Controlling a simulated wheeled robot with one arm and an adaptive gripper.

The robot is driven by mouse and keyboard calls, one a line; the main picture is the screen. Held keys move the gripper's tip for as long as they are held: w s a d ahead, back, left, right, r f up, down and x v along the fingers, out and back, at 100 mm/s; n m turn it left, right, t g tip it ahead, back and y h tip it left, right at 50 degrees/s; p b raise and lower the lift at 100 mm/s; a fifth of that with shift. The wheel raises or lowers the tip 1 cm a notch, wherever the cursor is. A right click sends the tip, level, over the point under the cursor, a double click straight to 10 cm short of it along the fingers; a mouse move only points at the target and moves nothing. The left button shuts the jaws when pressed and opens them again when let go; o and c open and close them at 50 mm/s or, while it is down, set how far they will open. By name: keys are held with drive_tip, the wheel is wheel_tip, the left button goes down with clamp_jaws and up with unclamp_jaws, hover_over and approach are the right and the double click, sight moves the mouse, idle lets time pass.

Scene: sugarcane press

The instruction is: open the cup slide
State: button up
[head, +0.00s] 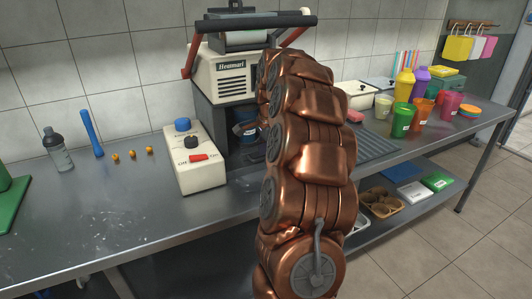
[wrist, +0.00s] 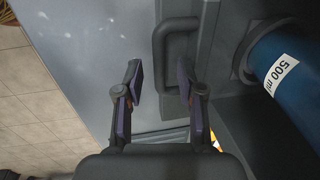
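The cream press (head: 226,75) stands on the steel counter, with a blue cup (head: 245,132) in its dark lower bay. In the wrist view a dark grey bar handle (wrist: 160,48), which appears to belong to the cup slide, sticks out from a grey panel. The blue cup marked 500 ml (wrist: 285,65) lies to the right of it. My gripper (wrist: 160,75) is open and empty, its fingers on either side of the handle's outer bar in the picture. I cannot tell whether they touch it. My copper arm hides the gripper in the head view.
A control box (head: 195,160) with knobs and a red switch stands left of the press. A bottle (head: 57,150), a blue stick (head: 91,133) and small orange pieces are further left. Colored cups (head: 402,120) stand to the right. The counter's front left (head: 110,225) is clear.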

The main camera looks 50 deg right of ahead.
clamp_jaws()
idle(0.7)
